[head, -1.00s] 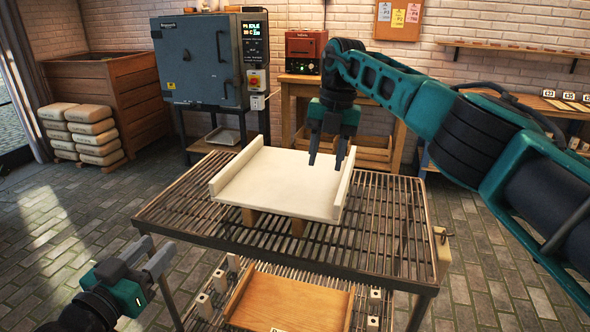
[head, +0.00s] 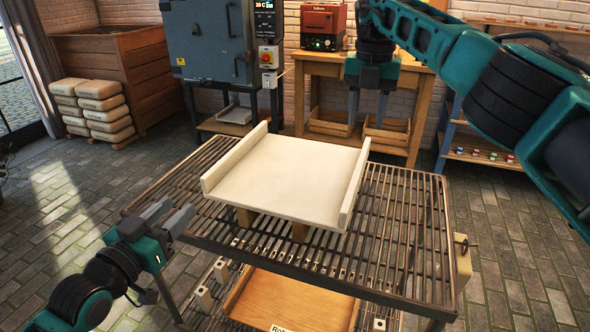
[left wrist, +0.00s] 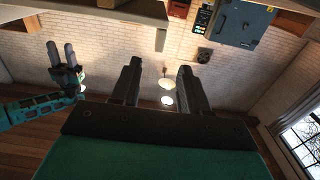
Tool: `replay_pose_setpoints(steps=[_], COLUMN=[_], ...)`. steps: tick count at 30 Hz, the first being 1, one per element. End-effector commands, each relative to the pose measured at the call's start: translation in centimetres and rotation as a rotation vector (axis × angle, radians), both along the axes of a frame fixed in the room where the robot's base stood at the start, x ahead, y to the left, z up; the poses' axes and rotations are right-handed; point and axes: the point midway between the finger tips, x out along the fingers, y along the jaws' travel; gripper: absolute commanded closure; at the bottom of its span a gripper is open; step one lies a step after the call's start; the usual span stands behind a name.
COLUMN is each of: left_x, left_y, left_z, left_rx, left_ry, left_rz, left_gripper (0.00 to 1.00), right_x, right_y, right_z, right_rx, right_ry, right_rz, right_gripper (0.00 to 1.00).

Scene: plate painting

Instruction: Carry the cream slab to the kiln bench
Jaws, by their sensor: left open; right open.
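The cream slab (head: 285,180) is a flat board with a raised lip on its left and right sides. It rests on small wooden blocks on top of a slatted metal rack (head: 405,225). My left gripper (head: 170,216) is open and empty, in front and to the left of the slab, apart from it. My right gripper (head: 367,104) is open and empty, above and beyond the slab's back right corner. In the left wrist view, the left gripper's two fingers (left wrist: 157,82) stand apart with nothing between them. My right gripper also shows there (left wrist: 62,55). The kiln bench cannot be identified for certain.
A grey-blue kiln (head: 210,45) stands at the back. A wooden table (head: 430,82) with a red-brown device (head: 323,25) is right of it. Stacked sacks (head: 100,108) and a wooden bin (head: 115,70) stand at the left. Floor is clear at left.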

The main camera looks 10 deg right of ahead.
Motion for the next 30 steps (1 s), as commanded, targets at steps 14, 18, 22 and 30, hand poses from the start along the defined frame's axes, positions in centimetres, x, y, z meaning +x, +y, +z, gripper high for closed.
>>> replay_pose_setpoints(steps=[14,18,22,30], left_x=[7.5,9.3,10.4,11.1], left_y=[-3.6,-4.6,-5.1,-5.5], left_z=[0.2,0.1,0.1,0.0], left_rx=[-0.002,-0.001,-0.001,0.0], left_ry=[-0.001,0.0,0.0,0.0], left_rz=[0.0,0.0,0.0,-0.001], left_gripper=[0.55,0.55,0.55,0.55], right_x=[-0.1,-0.1,0.0,0.0], right_y=[0.0,0.0,0.0,0.0], right_z=[-8.3,-10.4,-11.6,-12.4], right_rx=[0.001,0.002,0.002,0.001], right_ry=[0.004,0.004,0.001,0.0], right_rz=[0.0,-0.001,0.0,0.001], right_gripper=[0.55,0.55,0.55,0.55])
